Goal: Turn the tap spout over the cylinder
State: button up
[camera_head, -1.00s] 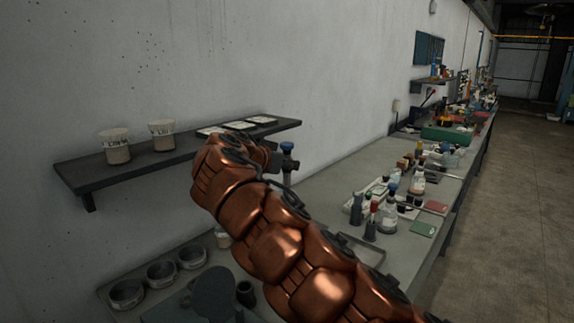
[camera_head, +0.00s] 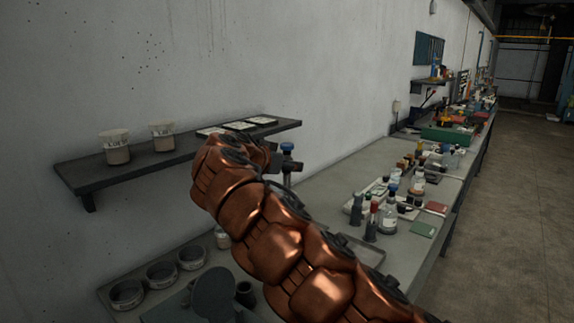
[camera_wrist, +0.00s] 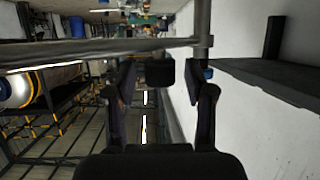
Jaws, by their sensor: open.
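In the head view, the tap shows as a grey upright post with a blue top (camera_head: 287,150), just beyond my arm's end. In the wrist view, which looks upside down, a grey post (camera_wrist: 203,22) carries a long horizontal grey bar (camera_wrist: 100,48), which looks like the spout. A blue piece (camera_wrist: 208,73) shows behind the right finger. My gripper (camera_wrist: 160,78) is open, with a dark block (camera_wrist: 160,72) visible between its fingers. I cannot tell whether they touch it. I cannot pick out the cylinder for certain.
A dark wall shelf (camera_head: 75,178) holds two jars (camera_head: 115,147) and small trays (camera_head: 238,126). Several round tins (camera_head: 127,294) stand in a row on the bench below. Bottles (camera_head: 390,213) and a shallow tray (camera_head: 365,252) stand right of my arm. The aisle floor (camera_head: 510,220) is clear.

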jog(key=v, duration=1.2)
jog(key=shift+w+r, duration=0.1)
jog(key=s+d+g, duration=0.2)
jog(key=s+d, duration=0.2)
jog(key=d, duration=0.4)
jog(key=s+d+m+g, duration=0.1)
jog(key=s+d+g, duration=0.1)
jog(key=s+d, duration=0.35)
jog(key=s+d+g, duration=0.2)
jog(key=s+d, duration=0.1)
jog(key=d, duration=0.6)
jog(key=s+d+f+n+g+y, duration=0.15)
jog(key=s+d+f, duration=0.25)
jog(key=s+f, duration=0.4)
jog(key=s+a+f+n+g+y, duration=0.2)
jog(key=s+a+f+n+y, duration=0.1)
jog(key=s+f, duration=0.6)
jog(key=s+a+f+n+g+y, duration=0.3)
jog(key=s+f, duration=0.7)
jog(key=s, duration=0.6)
jog(key=shift+s+a+n+y, duration=0.15)
jog(key=shift+a+n+y, duration=0.45)
jog(key=shift+a, duration=0.45)
